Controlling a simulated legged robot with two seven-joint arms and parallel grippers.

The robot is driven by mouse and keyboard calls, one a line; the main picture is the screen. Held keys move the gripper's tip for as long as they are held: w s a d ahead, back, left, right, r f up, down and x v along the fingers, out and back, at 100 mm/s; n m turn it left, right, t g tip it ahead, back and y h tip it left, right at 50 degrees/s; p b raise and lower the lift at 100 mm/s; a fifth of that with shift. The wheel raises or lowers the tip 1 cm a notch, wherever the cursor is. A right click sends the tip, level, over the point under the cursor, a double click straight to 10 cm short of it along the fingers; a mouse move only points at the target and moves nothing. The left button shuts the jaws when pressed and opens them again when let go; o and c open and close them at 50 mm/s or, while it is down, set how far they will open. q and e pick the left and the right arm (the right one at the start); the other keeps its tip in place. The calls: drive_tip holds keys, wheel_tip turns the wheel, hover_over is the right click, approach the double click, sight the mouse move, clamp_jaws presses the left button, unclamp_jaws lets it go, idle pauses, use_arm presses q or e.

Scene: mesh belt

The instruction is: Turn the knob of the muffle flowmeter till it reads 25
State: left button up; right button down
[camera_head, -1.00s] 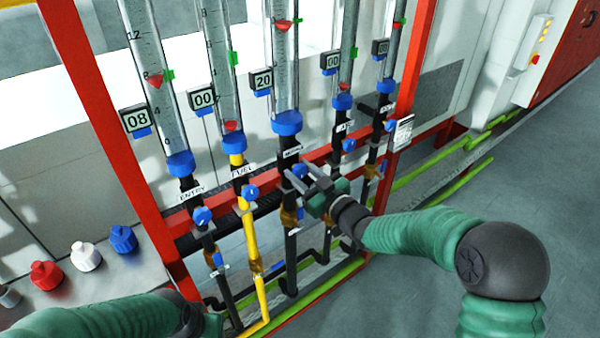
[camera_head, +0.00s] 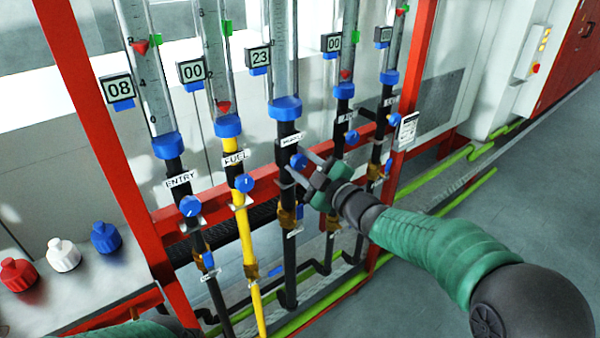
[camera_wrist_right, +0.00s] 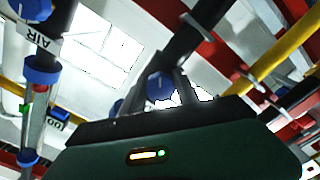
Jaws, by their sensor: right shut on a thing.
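The muffle flowmeter is the middle tube (camera_head: 284,60), with a blue collar (camera_head: 285,108) and a black pipe under it. Its small display (camera_head: 260,57) reads 23. Its blue knob (camera_head: 298,161) sits on the black pipe just below the label (camera_head: 291,140). My right gripper (camera_head: 303,171) reaches in from the right and is shut on this knob. In the right wrist view the blue knob (camera_wrist_right: 160,86) shows between the two fingers. Of my left arm only a green part shows at the bottom edge; its gripper is out of view.
Neighbouring flowmeters have their own blue knobs: entry (camera_head: 190,206), fuel (camera_head: 244,183) and air (camera_head: 351,137). A red frame post (camera_head: 405,120) stands right of the tubes. Red, white and blue bottles (camera_head: 105,237) stand at the lower left. The floor at right is clear.

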drive_tip(key=shift+f+n+b, duration=0.25)
drive_tip(key=shift+n+b, duration=0.2)
drive_tip(key=shift+n, duration=0.05)
drive_tip(key=c, duration=1.3)
unclamp_jaws()
drive_tip(key=shift+c, duration=0.2)
drive_tip(key=o, duration=0.4)
drive_tip(key=shift+s+r, duration=0.15)
drive_tip(key=shift+o, duration=0.2)
drive_tip(key=v, duration=1.6)
drive_tip(key=shift+s+d+b, duration=0.3)
drive_tip(key=shift+b, duration=0.05)
